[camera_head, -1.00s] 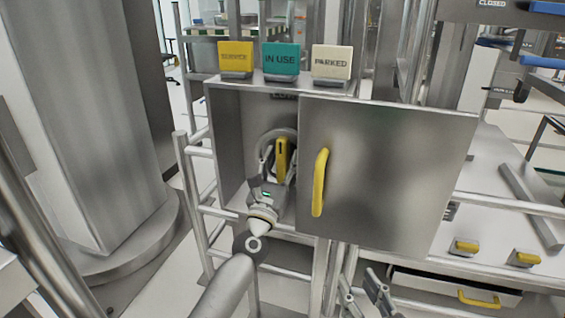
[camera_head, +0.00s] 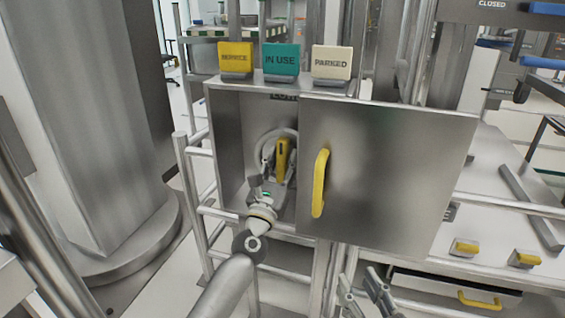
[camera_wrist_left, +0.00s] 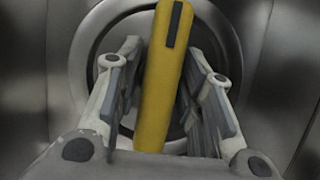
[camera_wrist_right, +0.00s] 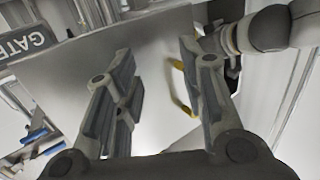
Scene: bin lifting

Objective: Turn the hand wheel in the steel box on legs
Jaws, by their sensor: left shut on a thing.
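The steel box (camera_head: 227,140) on legs stands open in the middle of the head view. The grey hand wheel (camera_head: 262,148) is inside, with a yellow bar (camera_head: 282,152) across its front. My left gripper (camera_head: 281,168) reaches into the box and is shut on the yellow bar. In the left wrist view the bar (camera_wrist_left: 165,75), with a dark stripe, stands between the two fingers, in front of the round wheel rim (camera_wrist_left: 78,62). My right gripper (camera_wrist_right: 160,100) is open and empty. Its fingers also show low in the head view (camera_head: 366,292).
The box's door (camera_head: 390,170), with a yellow handle (camera_head: 320,183), is swung out to the right of the opening. SERVICE (camera_head: 236,56), IN USE (camera_head: 281,58) and PARKED (camera_head: 331,62) signs stand on top. A thick column (camera_head: 85,130) is at left.

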